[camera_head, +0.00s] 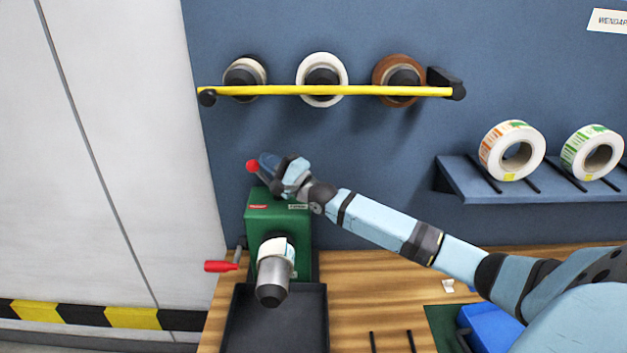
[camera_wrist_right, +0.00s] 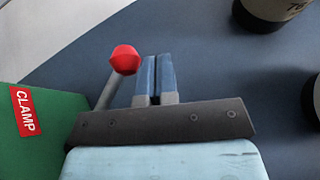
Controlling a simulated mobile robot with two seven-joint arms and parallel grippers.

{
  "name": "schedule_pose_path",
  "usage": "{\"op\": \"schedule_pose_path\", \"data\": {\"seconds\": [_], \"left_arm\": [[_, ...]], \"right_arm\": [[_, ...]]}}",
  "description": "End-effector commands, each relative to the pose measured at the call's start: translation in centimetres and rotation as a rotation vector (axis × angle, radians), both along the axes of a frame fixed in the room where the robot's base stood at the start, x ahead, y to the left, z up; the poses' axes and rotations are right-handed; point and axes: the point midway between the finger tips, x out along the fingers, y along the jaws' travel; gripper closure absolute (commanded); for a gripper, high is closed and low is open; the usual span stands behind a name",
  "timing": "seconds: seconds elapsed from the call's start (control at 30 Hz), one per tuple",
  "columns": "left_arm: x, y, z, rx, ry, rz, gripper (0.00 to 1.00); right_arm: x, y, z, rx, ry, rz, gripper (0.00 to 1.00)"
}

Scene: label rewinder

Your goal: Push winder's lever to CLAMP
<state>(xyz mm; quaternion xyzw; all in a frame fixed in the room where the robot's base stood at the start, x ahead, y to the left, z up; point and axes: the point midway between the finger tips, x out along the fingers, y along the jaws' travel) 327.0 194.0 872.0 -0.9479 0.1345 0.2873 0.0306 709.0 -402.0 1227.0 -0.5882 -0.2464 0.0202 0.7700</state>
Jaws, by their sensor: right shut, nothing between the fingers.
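The green winder (camera_head: 262,222) stands on the bench, with a red label (camera_head: 258,207) on the left of its top front and a pale one on the right. The red label reads CLAMP in the wrist view (camera_wrist_right: 25,111). The lever's red knob (camera_head: 252,166) is above the winder, tilted to the left in the head view. My right gripper (camera_head: 266,161) is shut and empty, just right of the knob. In the wrist view, the blue fingers (camera_wrist_right: 157,70) are together beside the knob (camera_wrist_right: 125,60); contact is unclear. The lever's base is hidden. My left gripper is out of view.
A red-handled crank (camera_head: 221,266) sticks out left of the winder. A grey spindle with a label roll (camera_head: 273,268) projects over a black tray (camera_head: 272,322). A yellow bar (camera_head: 330,91) crosses wall rolls above. A shelf (camera_head: 530,183) holds two label rolls at right.

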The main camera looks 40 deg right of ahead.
Motion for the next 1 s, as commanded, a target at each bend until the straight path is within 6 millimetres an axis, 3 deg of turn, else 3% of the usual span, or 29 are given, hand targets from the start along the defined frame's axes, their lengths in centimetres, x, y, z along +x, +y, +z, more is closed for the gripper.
{"op": "schedule_pose_path", "data": {"seconds": [0.33,1.0], "left_arm": [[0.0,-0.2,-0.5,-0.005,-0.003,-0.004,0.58],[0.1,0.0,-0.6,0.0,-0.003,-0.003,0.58]], "right_arm": [[1.0,1.3,-0.4,0.002,-0.001,0.001,1.0],[1.2,1.5,-0.4,0.001,0.0,0.0,1.0]]}}
